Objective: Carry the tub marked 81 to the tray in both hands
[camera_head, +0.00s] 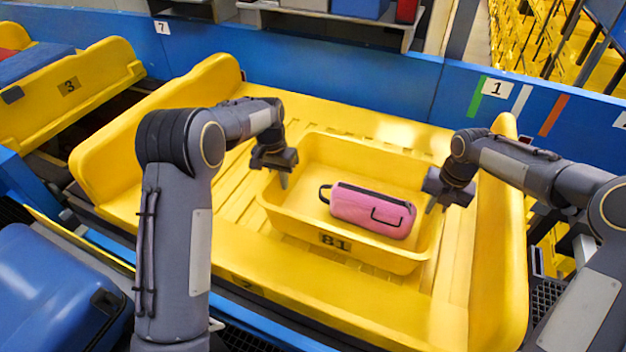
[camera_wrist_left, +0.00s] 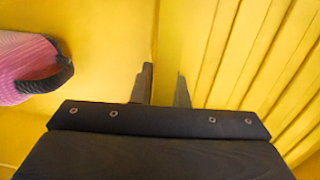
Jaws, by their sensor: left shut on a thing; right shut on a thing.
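The yellow tub (camera_head: 376,255) with a dark marking that reads like 81 on its front wall is over the yellow tray (camera_head: 310,297). I cannot tell whether its base touches the tray. A pink pouch (camera_head: 372,212) with a black handle lies in the tub. My left gripper (camera_head: 284,178) is shut on the tub's left rim. In the left wrist view its fingers (camera_wrist_left: 163,92) stand on either side of the wall, with the pouch (camera_wrist_left: 28,66) to the left. My right gripper (camera_head: 432,203) is shut on the tub's right rim.
The tray has raised ends at left and right. Another yellow tray (camera_head: 95,80) marked 3 stands at the back left, with a blue case (camera_head: 50,290) at the lower left. A blue wall (camera_head: 330,60) runs behind.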

